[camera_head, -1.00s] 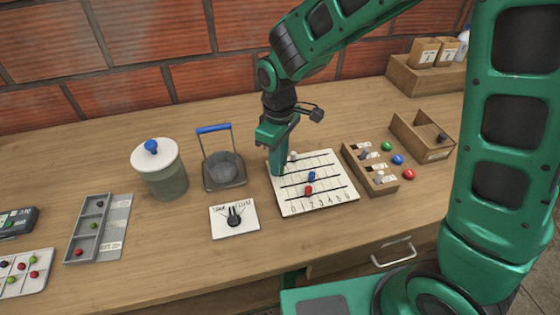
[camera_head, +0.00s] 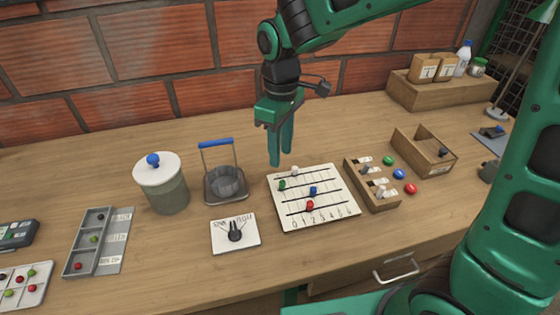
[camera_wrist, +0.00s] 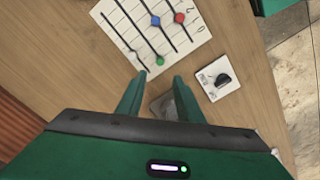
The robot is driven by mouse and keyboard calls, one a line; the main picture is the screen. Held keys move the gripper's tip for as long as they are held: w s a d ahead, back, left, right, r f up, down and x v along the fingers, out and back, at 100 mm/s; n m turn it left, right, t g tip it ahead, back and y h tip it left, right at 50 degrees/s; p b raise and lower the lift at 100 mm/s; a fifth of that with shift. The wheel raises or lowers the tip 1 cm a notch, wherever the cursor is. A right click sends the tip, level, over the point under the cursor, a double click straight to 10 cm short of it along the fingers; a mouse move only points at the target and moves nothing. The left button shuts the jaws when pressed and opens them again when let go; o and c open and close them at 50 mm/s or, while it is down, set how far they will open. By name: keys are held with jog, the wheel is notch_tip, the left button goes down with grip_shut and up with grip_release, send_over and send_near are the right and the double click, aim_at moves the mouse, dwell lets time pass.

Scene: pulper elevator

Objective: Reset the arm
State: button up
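My green gripper (camera_head: 281,162) hangs above the table, just behind the back-left corner of a white slider board (camera_head: 330,211). Its two fingers are apart with nothing between them. The arm is bent, with the fingers pointing down. The board has several black rails with white, green, blue and red beads. In the wrist view the fingers (camera_wrist: 158,80) are spread, with the board (camera_wrist: 150,25) beyond them and its green bead close to the left finger in the picture.
A dial card (camera_head: 235,234), a basket with a blue handle (camera_head: 225,184) and a lidded jar (camera_head: 163,185) stand to the left. A switch box (camera_head: 371,184), coloured buttons (camera_head: 398,174) and an open wooden box (camera_head: 424,152) are to the right. A brick wall (camera_head: 155,50) is behind.

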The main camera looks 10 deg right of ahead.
jog(key=shift+r, duration=0.65)
jog(key=s+d+r+m, duration=0.1)
jog(key=s+d+m, duration=0.25)
jog(key=d, duration=0.65)
jog(key=s+d+r+m, duration=0.15)
jog(key=d+m, duration=0.25)
jog(key=d, duration=0.7)
jog(key=s+d+f+m, duration=0.1)
jog(key=s+d+m, duration=0.3)
jog(key=s+d, duration=0.2)
jog(key=s+d+f+m, duration=0.1)
jog(key=s+d+m, duration=0.4)
jog(key=s, duration=0.6)
jog(key=shift+s+d+f, duration=0.25)
jog(key=shift+d, duration=0.2)
